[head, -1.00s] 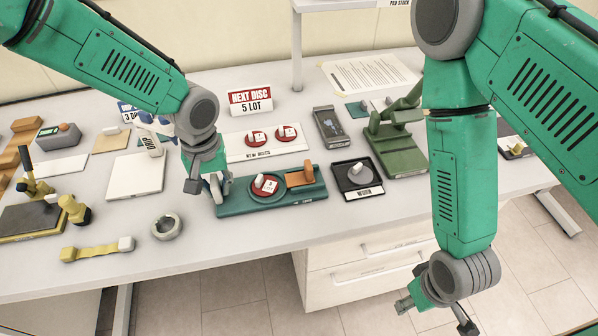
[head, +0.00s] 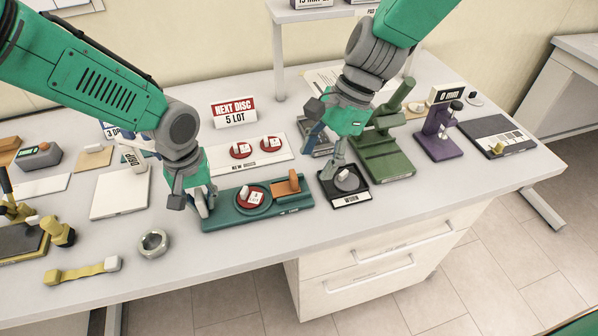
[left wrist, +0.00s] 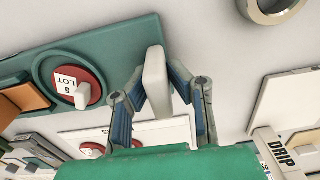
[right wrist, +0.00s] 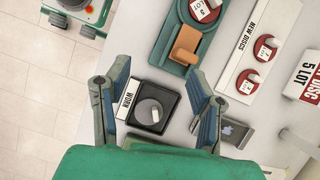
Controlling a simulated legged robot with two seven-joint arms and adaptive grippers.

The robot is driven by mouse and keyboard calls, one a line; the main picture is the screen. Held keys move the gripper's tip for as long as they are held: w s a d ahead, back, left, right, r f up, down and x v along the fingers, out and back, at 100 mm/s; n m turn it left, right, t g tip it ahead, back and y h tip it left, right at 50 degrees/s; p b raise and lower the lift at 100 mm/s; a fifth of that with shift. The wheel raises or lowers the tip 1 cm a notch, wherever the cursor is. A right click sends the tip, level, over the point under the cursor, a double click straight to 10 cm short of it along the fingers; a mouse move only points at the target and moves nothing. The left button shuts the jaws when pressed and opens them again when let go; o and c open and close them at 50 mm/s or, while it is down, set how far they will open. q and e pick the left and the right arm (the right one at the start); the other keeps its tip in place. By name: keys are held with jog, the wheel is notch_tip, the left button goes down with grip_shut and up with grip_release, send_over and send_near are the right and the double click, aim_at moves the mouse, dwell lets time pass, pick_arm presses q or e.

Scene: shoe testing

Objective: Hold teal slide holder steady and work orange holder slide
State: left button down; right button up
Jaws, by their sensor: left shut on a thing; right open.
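The teal slide holder (head: 222,221) lies on the table with a red disc (head: 252,197) marked "5 LOT" in its round seat. The orange slide (head: 287,187) sits on its right part; it also shows in the right wrist view (right wrist: 186,44). My left gripper (head: 203,205) is at the holder's left end. In the left wrist view, it is shut on a pale upright grip (left wrist: 156,82) at that end. My right gripper (head: 328,160) is open above the black "WORN" tray (head: 351,198), right of the orange slide. The right wrist view shows the tray between its fingers, with a grey disc (right wrist: 149,110) inside.
Behind the holder, a white "NEW DISCS" board (head: 222,164) carries two red discs. A green press (head: 385,160) and a purple stand (head: 437,140) stand to the right. A metal ring (head: 153,244) and yellow strap-like piece (head: 82,271) lie front left.

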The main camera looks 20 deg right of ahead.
aim_at(290, 174)
jog(key=w+r+m, duration=0.3)
jog(key=w, duration=0.1)
jog(key=shift+t, duration=0.4)
jog(key=x, duration=0.7)
jog(key=d+x, duration=0.1)
jog(key=x, duration=0.2)
jog(key=shift+s+f, duration=0.1)
jog(key=shift+f, duration=0.5)
jog(key=shift+a+f+h, duration=0.15)
jog(key=shift+a+h, duration=0.15)
jog(key=shift+a, duration=0.45)
